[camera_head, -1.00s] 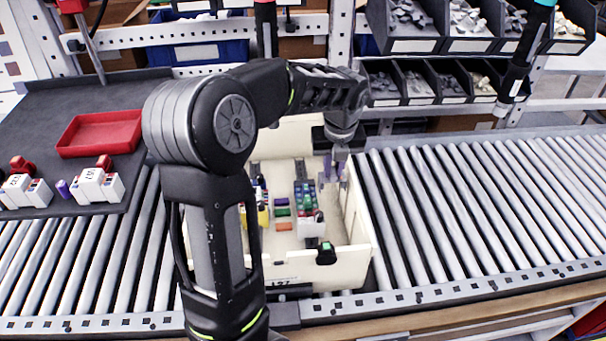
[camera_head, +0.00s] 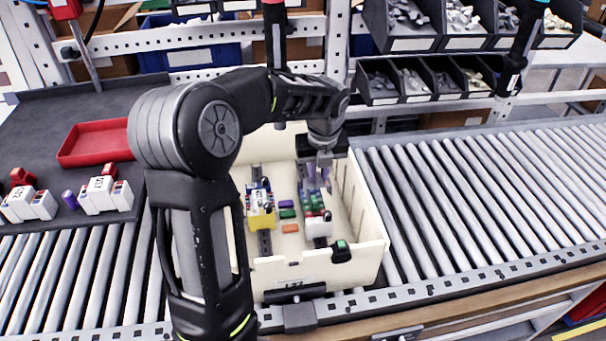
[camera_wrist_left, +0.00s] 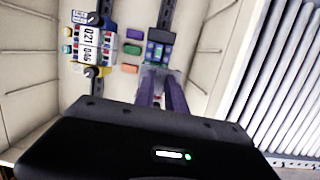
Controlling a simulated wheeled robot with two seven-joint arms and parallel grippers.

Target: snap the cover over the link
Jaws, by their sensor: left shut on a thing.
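My left gripper (camera_head: 318,180) points down inside the cream box (camera_head: 362,215), at the back end of the right-hand row of terminal blocks (camera_head: 313,205). In the left wrist view its purple-tinted fingers (camera_wrist_left: 158,85) are shut on a small pale, see-through piece (camera_wrist_left: 156,72), seemingly the cover. The piece is at or just above the green and blue blocks (camera_wrist_left: 159,53); I cannot tell whether it touches them. The link cannot be made out and may be hidden beneath it. My right gripper is not in view.
A yellow and white block (camera_head: 261,208) stands on the left rail. Small purple, green and orange pieces (camera_head: 289,228) lie between the rails. The box walls surround the gripper. A roller conveyor (camera_head: 480,200) extends right. A red tray (camera_head: 95,143) lies on the left mat.

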